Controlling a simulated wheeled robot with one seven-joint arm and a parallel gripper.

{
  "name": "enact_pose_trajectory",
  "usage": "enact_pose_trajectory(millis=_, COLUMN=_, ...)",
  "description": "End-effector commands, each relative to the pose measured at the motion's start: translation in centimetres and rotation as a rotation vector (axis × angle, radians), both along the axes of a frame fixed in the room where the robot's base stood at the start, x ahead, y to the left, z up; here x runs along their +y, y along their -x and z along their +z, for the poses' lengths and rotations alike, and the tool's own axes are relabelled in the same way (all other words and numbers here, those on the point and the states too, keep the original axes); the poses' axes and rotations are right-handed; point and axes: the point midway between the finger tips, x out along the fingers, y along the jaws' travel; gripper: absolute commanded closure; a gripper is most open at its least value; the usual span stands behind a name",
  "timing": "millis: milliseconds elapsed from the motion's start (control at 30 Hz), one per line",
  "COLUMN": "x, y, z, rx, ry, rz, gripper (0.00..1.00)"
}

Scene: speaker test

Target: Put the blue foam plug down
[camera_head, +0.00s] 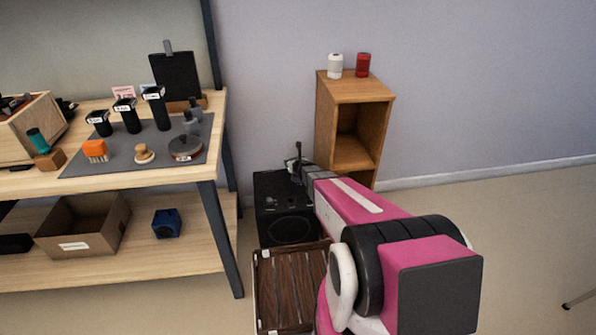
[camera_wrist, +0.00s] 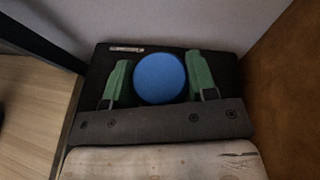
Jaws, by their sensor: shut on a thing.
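My gripper (camera_wrist: 158,62) shows in the wrist view with its two green fingers on either side of the round blue foam plug (camera_wrist: 160,79). It is shut on the plug. Behind the plug is the dark top of the black speaker (camera_wrist: 228,68), with a small pale label near its far edge. In the head view my gripper (camera_head: 298,165) is over the speaker (camera_head: 268,197), whose round cone faces front. The plug cannot be made out there. I cannot tell whether the plug touches the speaker.
A wooden shelf unit (camera_head: 342,92) with a white and a red can on top stands right of the speaker. A workbench (camera_head: 212,125) with tools on a grey mat stands left. A slatted wooden crate (camera_head: 290,290) is in front of the speaker. Floor at right is mostly clear.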

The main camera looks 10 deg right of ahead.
Motion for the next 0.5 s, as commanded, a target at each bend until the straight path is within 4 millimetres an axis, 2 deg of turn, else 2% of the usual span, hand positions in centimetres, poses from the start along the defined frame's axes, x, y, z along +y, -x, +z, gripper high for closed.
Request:
enact_pose_trajectory(millis=100, x=-1.9, y=-1.2, z=-1.3, rx=0.0, ry=-0.001, rz=0.0, gripper=0.7)
enact_pose_trajectory(millis=200, x=-2.8, y=-1.6, z=-1.9, rx=-0.001, ry=-0.001, rz=0.0, gripper=0.7)
enact_pose_trajectory(millis=367, x=-3.3, y=-1.8, z=-2.6, rx=-0.001, ry=-0.002, rz=0.001, gripper=0.7)
enact_pose_trajectory(millis=500, x=-3.3, y=-1.8, z=-4.6, rx=0.001, ry=0.0, rz=0.002, gripper=0.7)
